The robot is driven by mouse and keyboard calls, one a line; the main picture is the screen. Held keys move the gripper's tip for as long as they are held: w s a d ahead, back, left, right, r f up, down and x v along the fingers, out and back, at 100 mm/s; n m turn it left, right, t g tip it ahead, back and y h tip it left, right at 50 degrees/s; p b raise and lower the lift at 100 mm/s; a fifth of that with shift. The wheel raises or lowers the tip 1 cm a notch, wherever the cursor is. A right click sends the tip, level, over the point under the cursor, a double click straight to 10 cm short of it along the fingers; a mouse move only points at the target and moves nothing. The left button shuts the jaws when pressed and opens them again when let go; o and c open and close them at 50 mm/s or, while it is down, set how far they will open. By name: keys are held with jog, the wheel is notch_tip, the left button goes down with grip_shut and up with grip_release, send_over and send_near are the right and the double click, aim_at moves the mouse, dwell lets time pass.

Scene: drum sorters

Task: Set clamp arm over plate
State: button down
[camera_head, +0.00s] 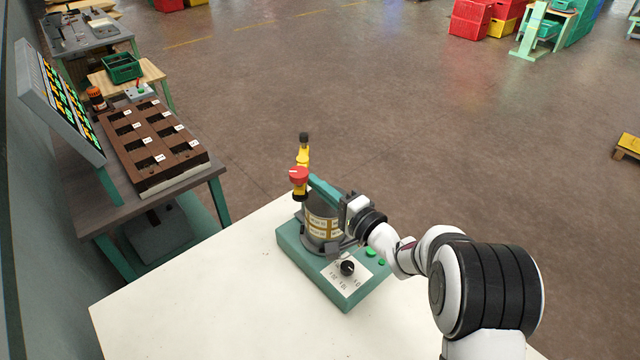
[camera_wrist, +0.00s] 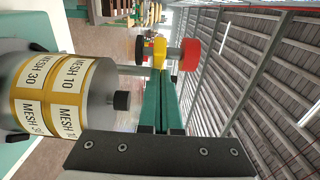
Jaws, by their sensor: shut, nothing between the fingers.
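The drum sorter has a green base (camera_head: 325,275) and a grey drum (camera_head: 318,238) with yellow mesh labels (camera_wrist: 62,95). At its far side is the yellow clamp arm (camera_head: 303,158), pointing away from the drum towards the back, with a black end. A red knob (camera_head: 298,174) sits at its near end; it also shows in the wrist view (camera_wrist: 190,55), with a grey post below the yellow part. My gripper (camera_head: 312,180) is shut and empty. Its teal fingers (camera_wrist: 160,78) reach over the drum, tips close to the yellow part; I cannot tell whether they touch. No separate plate can be made out.
The base carries a black dial (camera_head: 347,268) and green buttons. The white table (camera_head: 200,310) is clear to the left and front. A workbench with a brown slotted tray (camera_head: 150,150) and a tilted screen (camera_head: 62,105) stands at the left.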

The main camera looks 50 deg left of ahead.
jog(key=shift+s, duration=0.15)
jog(key=shift+s+a+m+t+h, duration=0.2)
jog(key=shift+s+m+t, duration=0.3)
jog(key=shift+t, duration=0.35)
jog(key=shift+s+a+m+t+h, duration=0.1)
jog(key=shift+s+a+m+t, duration=0.25)
jog(key=shift+m+t, duration=0.45)
jog(key=shift+s+a+m+t+h, duration=0.15)
jog(key=shift+s+m+t, duration=0.25)
jog(key=shift+t, duration=0.55)
jog(key=shift+s+a, duration=1.15)
jog(key=shift+a, duration=0.3)
jog(key=shift+s+a, duration=0.1)
jog(key=shift+a, duration=0.05)
send_near(305, 191)
jog(key=s+a, duration=0.1)
jog(key=s, duration=0.5)
jog(key=shift+s+a+r, duration=0.25)
jog(key=shift+s+r, duration=0.05)
jog(key=shift+r, duration=0.15)
jog(key=shift+w, duration=0.1)
